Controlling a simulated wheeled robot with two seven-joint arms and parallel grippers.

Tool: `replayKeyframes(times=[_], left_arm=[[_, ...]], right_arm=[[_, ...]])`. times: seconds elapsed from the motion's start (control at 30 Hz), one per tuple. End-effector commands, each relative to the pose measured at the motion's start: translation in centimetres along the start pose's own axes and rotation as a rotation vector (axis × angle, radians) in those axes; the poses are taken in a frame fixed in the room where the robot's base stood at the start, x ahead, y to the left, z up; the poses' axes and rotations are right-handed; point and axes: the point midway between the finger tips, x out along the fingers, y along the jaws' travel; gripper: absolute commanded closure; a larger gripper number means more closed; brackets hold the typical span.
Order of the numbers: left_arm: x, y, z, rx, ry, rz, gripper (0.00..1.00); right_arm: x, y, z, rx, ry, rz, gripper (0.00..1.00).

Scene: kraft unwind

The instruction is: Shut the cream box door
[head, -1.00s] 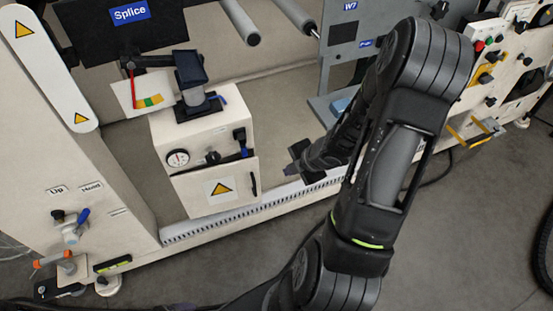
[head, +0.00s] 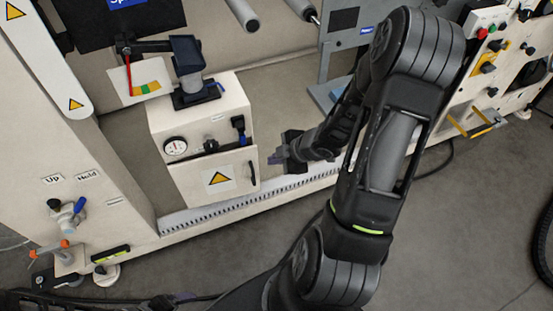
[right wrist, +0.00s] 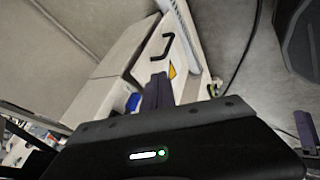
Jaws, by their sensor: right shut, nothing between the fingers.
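The cream box (head: 190,118) stands on the machine's base ledge, left of centre in the head view. Its door (head: 187,184) bears a yellow warning triangle and a black upright handle (head: 251,174) near the right edge. A dark line runs along the door's top edge; I cannot tell how far it stands open. In the right wrist view the handle (right wrist: 166,46) lies beyond my fingers. My right gripper (head: 273,160) is shut and empty, just right of the box, apparently apart from it. Dark parts of my left arm show at the lower left; its gripper (head: 183,297) is barely visible.
A gauge (head: 175,146) and a black-and-blue valve (head: 239,126) sit above the door. A dark device (head: 187,57) stands on the box top. A toothed strip (head: 215,212) runs along the ledge below.

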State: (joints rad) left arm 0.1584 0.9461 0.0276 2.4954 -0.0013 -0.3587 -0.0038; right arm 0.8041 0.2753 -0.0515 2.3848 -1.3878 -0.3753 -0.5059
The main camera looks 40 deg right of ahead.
Motion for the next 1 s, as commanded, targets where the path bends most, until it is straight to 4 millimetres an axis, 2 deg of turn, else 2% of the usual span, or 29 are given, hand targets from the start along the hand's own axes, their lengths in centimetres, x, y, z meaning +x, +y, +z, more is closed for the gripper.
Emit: replayKeyframes(times=[0.03,0.33,0.4,0.6,1.0], left_arm=[[1.1,-0.4,0.0,0.0,0.0,0.0,0.14],[4.3,-1.7,0.1,-0.002,0.0,0.0,0.14],[3.2,-1.3,0.1,-0.002,-0.001,0.0,0.14],[2.6,-1.0,0.0,0.0,0.0,0.0,0.14],[2.6,-1.0,0.0,-0.001,0.0,0.0,0.14]], right_arm=[[1.4,-0.4,0.2,-0.002,0.001,-0.003,1.0],[7.5,-0.4,0.2,-0.002,0.002,-0.003,1.0],[7.4,1.1,-0.1,-0.002,0.0,0.0,1.0],[8.6,3.1,0.0,0.0,0.0,-0.001,1.0],[8.9,3.5,0.0,0.0,-0.001,-0.001,1.0]])
